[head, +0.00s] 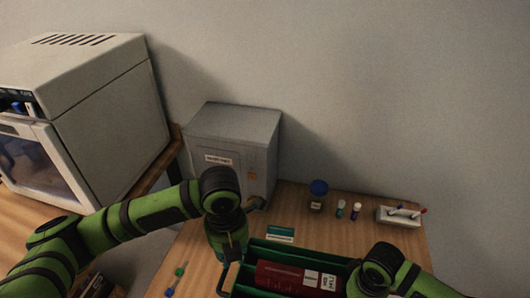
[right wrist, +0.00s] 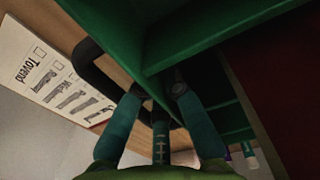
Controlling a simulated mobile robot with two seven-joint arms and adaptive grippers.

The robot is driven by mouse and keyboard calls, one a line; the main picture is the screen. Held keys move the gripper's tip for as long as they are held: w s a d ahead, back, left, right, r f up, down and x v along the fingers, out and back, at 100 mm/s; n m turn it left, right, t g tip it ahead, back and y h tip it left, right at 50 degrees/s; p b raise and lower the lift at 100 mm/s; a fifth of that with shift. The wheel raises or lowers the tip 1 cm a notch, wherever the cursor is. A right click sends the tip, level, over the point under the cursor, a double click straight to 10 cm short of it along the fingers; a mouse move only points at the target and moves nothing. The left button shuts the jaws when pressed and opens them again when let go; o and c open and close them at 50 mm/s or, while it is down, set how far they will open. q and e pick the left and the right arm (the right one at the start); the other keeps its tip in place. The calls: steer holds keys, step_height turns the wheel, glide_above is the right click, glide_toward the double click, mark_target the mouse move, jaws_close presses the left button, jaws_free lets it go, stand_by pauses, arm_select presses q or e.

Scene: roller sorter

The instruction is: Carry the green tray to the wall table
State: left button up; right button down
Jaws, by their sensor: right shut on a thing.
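The green tray (head: 262,248) is at the bottom of the head view, in front of or over the wooden wall table (head: 204,262); I cannot tell whether it touches the top. A dark red box or book with white labels (head: 290,278) lies in it. My left gripper (head: 231,262) points down at the tray's left end, beside a handle (head: 224,282); its jaws are too small to read. My right gripper (right wrist: 158,92) is shut on the tray's dark handle (right wrist: 98,66) in the right wrist view. In the head view my right arm hides that end.
A grey metal cabinet (head: 232,135) stands at the table's back left. A dark-lidded jar (head: 317,200), two small vials (head: 348,210) and a white pen holder (head: 398,216) stand along the back. A large white machine (head: 95,110) is on another table at left.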

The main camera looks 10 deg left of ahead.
arm_select(q)
steer(key=shift+r, duration=1.1)
steer(key=a+r, duration=0.5)
steer(key=a, duration=0.4)
steer(key=shift+s, duration=0.15)
arm_select(e)
steer(key=c, duration=1.5)
jaws_free()
steer(key=shift+r, duration=0.1)
step_height(320, 180, up, 14)
stand_by(0.6)
